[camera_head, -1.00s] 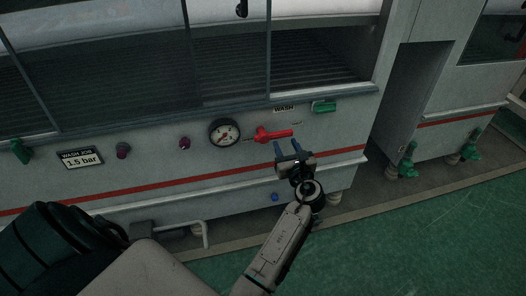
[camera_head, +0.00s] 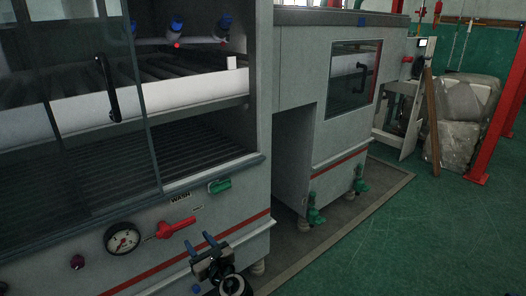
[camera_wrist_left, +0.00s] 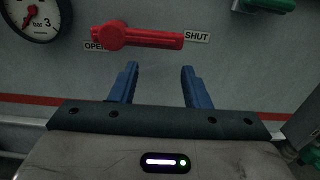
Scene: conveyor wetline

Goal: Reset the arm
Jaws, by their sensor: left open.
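My left gripper (camera_head: 199,241) is open and empty, low in the head view, just below and to the right of a red lever (camera_head: 176,228) on the grey machine front. In the left wrist view its two blue fingers (camera_wrist_left: 160,72) stand apart, below the red lever (camera_wrist_left: 145,38). The lever lies roughly level, its pivot by the OPEN label and its handle end at the SHUT label (camera_wrist_left: 197,37). No contact between fingers and lever shows. My right gripper is out of view.
A pressure gauge (camera_head: 122,239) sits left of the lever. A green handle (camera_head: 219,186) is above it, near the WASH label (camera_head: 180,196). Glass doors (camera_head: 105,90) cover the machine at left. Green floor (camera_head: 420,230) is clear at right; wrapped bales (camera_head: 462,115) stand beyond.

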